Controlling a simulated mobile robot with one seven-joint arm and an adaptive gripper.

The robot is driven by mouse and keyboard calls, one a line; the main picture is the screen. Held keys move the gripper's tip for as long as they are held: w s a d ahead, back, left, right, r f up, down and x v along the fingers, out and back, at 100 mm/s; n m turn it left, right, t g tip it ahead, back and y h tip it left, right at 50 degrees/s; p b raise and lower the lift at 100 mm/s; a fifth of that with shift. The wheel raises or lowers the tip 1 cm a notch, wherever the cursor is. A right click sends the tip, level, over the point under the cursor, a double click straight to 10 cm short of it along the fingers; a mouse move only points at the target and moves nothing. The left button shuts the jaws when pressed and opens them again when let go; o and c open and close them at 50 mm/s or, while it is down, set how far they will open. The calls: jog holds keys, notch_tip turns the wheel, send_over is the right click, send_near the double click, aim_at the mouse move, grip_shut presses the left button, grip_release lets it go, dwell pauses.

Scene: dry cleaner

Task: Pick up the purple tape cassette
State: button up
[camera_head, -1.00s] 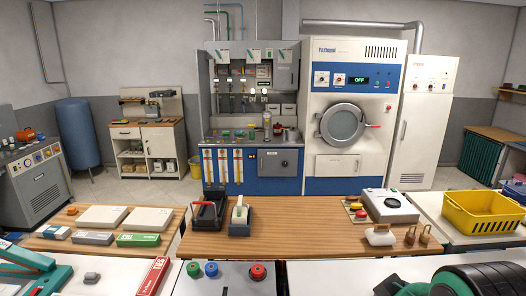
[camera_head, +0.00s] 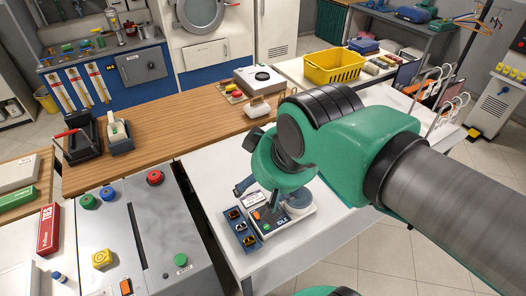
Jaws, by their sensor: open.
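I cannot pick out the purple tape cassette for certain. A small blue compartment tray (camera_head: 231,229) on the white table holds several small dark, orange and yellowish pieces, too small to identify. Right beside the tray stands a small grey machine (camera_head: 281,222) with an orange button, a lit display and a round pale part. A dark blue-grey item (camera_head: 244,185) lies behind the tray. My green and grey arm reaches in from the right over this table and covers part of the machine.
A wooden counter (camera_head: 185,108) behind holds a black tape dispenser-like holder (camera_head: 80,140) and a white-topped device (camera_head: 257,80). A grey control panel (camera_head: 135,230) with coloured buttons is at left. A yellow basket (camera_head: 333,66) stands farther back. The white table's front right (camera_head: 335,225) is clear.

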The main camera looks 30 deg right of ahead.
jog(key=w+d+r+g+p, duration=0.1)
jog(key=w+d, duration=0.2)
jog(key=w, duration=0.5)
jog(key=w+d+r+g+p, duration=0.1)
jog(key=w+d, duration=0.1)
jog(key=w, duration=0.7)
jog(key=w+d+f+m+g+p, duration=0.1)
jog(key=w+d+f, duration=0.25)
jog(key=w, duration=0.35)
jog(key=w+d+f+p, duration=0.1)
jog(key=w+d+f, duration=0.1)
jog(key=w+d, duration=0.3)
jog(key=w+d+f+g+p, duration=0.1)
jog(key=w+d+f, duration=0.4)
jog(key=f, duration=0.5)
jog(key=w+d+f+m+p, duration=0.1)
jog(key=w+d+f, duration=0.5)
jog(key=f, duration=0.4)
jog(key=w+d+f+g+p, duration=0.1)
jog(key=w+d+f, duration=0.4)
jog(key=f, duration=0.5)
jog(key=shift+w+d+f+m+g, duration=0.3)
jog(key=shift+w+d+m, duration=0.1)
jog(key=shift+d, duration=0.2)
jog(key=shift+f, duration=4.25)
jog(key=shift+f, duration=0.1)
